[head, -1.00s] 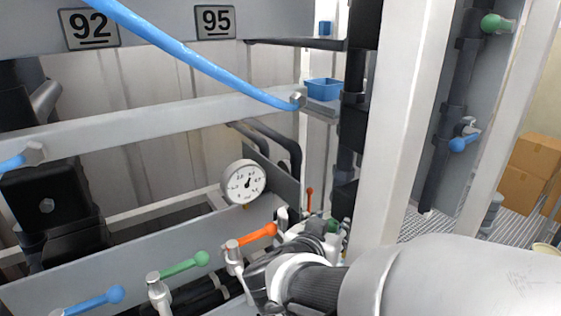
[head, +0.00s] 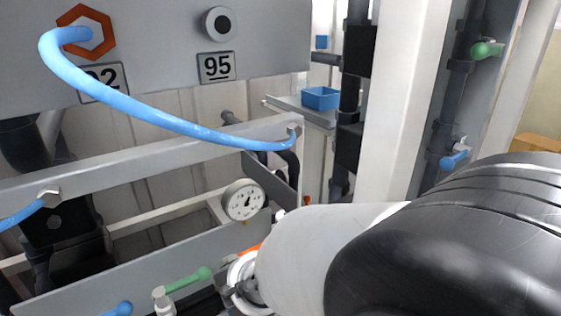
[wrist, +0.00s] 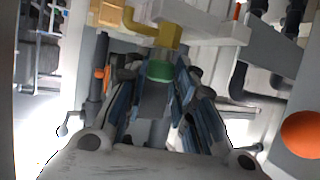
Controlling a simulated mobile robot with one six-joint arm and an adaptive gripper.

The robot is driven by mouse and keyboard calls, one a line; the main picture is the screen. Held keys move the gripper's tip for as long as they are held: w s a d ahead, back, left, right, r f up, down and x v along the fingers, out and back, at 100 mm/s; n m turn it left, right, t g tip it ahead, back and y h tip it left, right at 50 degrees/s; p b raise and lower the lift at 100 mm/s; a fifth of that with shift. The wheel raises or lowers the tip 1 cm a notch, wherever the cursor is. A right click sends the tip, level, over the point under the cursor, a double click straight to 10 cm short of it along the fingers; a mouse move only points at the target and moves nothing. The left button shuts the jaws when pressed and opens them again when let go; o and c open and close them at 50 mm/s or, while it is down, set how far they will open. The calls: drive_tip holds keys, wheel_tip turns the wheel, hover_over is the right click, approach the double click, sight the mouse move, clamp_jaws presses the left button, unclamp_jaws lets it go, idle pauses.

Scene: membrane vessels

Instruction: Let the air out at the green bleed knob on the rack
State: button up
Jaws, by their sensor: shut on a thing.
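The green bleed knob (wrist: 160,71) shows in the wrist view at the upper middle, below a yellow-brass elbow fitting (wrist: 152,32). My gripper (wrist: 158,84) has its blue-grey finger pads on both sides of the knob and is shut on it. The fingers hide part of the knob. In the head view my arm covers the knob and the fingertips, so their contact is seen only from the wrist.
A gauge (head: 243,200), an orange lever (head: 250,248), a green lever (head: 190,280) and a blue lever (head: 119,308) are near my arm. A white post (head: 400,110) stands beside it. A blue hose (head: 165,118) hangs across the rack.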

drive_tip(key=shift+w+a+r+m+g+h+p, duration=0.1)
drive_tip(key=shift+r+m+g+h+p, duration=0.1)
drive_tip(key=shift+m+g+h+p, duration=0.55)
clamp_jaws()
unclamp_jaws()
drive_tip(key=shift+f+p, duration=0.2)
drive_tip(key=shift+p, duration=0.2)
drive_tip(key=o, duration=1.1)
drive_tip(key=shift+c, duration=0.2)
drive_tip(key=v, duration=1.2)
